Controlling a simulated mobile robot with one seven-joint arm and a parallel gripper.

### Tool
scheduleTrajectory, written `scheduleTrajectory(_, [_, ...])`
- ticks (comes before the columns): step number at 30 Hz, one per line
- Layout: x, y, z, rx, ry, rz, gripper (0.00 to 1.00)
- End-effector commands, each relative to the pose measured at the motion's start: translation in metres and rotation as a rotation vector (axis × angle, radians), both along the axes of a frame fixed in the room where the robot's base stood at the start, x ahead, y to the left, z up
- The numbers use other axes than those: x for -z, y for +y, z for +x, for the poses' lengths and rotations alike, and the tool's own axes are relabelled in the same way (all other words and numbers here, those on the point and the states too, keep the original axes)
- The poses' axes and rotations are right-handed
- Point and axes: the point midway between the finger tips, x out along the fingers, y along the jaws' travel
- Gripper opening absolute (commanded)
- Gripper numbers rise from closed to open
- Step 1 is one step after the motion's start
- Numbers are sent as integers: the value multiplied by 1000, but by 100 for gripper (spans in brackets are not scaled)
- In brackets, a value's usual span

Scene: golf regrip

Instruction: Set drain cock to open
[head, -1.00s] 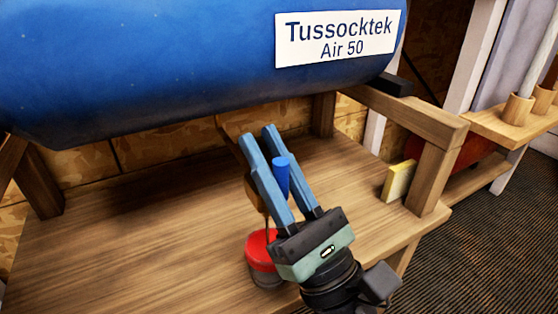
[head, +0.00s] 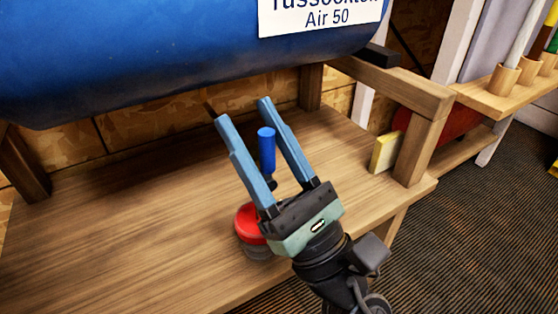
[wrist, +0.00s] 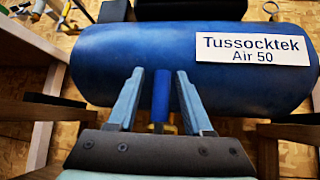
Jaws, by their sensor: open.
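The drain cock's blue handle (head: 266,152) hangs below the blue tank and stands nearly upright in the head view. It also shows in the wrist view (wrist: 161,96), between the two fingers. My gripper (head: 244,112) is open, its blue fingers pointing up toward the tank's underside. In the head view the handle appears between the fingers with a gap on both sides. The valve body is mostly hidden, so I cannot tell the cock's setting.
The blue tank (head: 150,50) lies above a wooden shelf (head: 110,230). A red-topped round can (head: 250,222) stands on the shelf beside my gripper. A yellow block (head: 385,152) rests by the right post (head: 420,145). The left part of the shelf is clear.

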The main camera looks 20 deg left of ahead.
Motion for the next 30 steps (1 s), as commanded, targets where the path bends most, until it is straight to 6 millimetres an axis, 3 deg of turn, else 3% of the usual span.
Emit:
scheduleTrajectory(12, [58,-56,-23,6,7,1,50])
scheduleTrajectory(18, [79,-75,-32,5,4,1,50])
scheduleTrajectory(30, [87,-81,-35,4,0,0,50])
